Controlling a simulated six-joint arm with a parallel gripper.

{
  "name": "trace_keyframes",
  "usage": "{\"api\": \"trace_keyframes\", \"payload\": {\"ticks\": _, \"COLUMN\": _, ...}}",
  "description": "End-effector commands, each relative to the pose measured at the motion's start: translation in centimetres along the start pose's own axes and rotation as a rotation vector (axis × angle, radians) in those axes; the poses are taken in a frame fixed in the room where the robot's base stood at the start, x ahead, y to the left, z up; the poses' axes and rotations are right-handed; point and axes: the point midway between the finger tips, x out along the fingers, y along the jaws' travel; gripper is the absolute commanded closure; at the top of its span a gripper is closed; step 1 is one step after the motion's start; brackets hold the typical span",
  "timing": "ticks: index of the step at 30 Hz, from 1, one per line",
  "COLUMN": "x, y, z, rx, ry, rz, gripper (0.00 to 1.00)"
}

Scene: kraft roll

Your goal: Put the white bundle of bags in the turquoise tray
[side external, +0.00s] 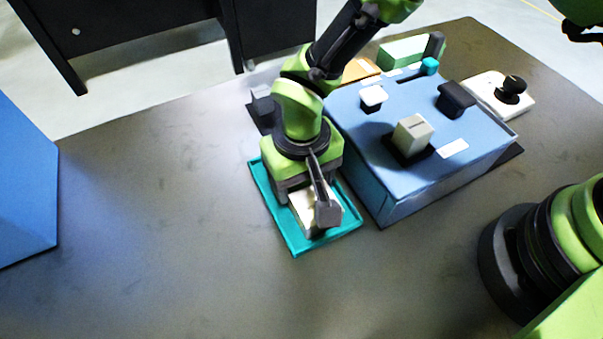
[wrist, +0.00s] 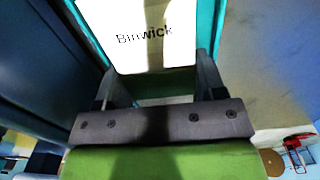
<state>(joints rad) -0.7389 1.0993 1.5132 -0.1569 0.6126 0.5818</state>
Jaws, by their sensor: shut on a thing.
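The white bundle of bags (side external: 301,206) is between the fingers of my gripper (side external: 318,210), over the turquoise tray (side external: 281,226). In the wrist view the bundle (wrist: 150,50) shows a white face with the print "Binwick". My gripper (wrist: 160,75) is shut on it, one finger at each side. Turquoise tray edges (wrist: 206,28) show on both sides of the bundle in the wrist view. The bundle looks low, within the tray's outline. I cannot tell whether its underside touches the tray floor. My gripper hides part of the bundle and the tray's far end.
A blue box (side external: 365,178) with raised blocks on top stands close to the tray's right. A white base with a black knob (side external: 511,87) and a green block (side external: 405,50) are beyond it. A blue panel (side external: 25,185) is far left. The table left of the tray is clear.

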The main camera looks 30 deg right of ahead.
Motion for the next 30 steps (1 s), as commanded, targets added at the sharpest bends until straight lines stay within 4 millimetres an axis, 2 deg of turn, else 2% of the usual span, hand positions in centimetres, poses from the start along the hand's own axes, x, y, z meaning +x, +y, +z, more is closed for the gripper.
{"api": "trace_keyframes", "payload": {"ticks": 7, "x": 0.3, "y": 0.0, "z": 0.0, "rx": 0.000, "ry": 0.001, "rz": -0.001, "gripper": 0.64}}
{"api": "trace_keyframes", "payload": {"ticks": 8, "x": 0.3, "y": 0.0, "z": 0.0, "rx": 0.000, "ry": 0.001, "rz": -0.001, "gripper": 0.32}}
{"api": "trace_keyframes", "payload": {"ticks": 11, "x": 0.3, "y": 0.0, "z": 0.0, "rx": 0.000, "ry": 0.001, "rz": -0.001, "gripper": 0.09}}
{"api": "trace_keyframes", "payload": {"ticks": 12, "x": 0.3, "y": 0.0, "z": 0.0, "rx": 0.000, "ry": 0.001, "rz": -0.001, "gripper": 0.07}}
{"api": "trace_keyframes", "payload": {"ticks": 22, "x": -0.3, "y": 0.0, "z": 0.0, "rx": 0.000, "ry": 0.002, "rz": -0.001, "gripper": 0.07}}
{"api": "trace_keyframes", "payload": {"ticks": 26, "x": -2.4, "y": -0.1, "z": -0.1, "rx": 0.001, "ry": 0.004, "rz": -0.004, "gripper": 0.07}}
{"api": "trace_keyframes", "payload": {"ticks": 30, "x": -5.3, "y": -0.1, "z": -0.1, "rx": 0.000, "ry": 0.005, "rz": -0.004, "gripper": 0.07}}
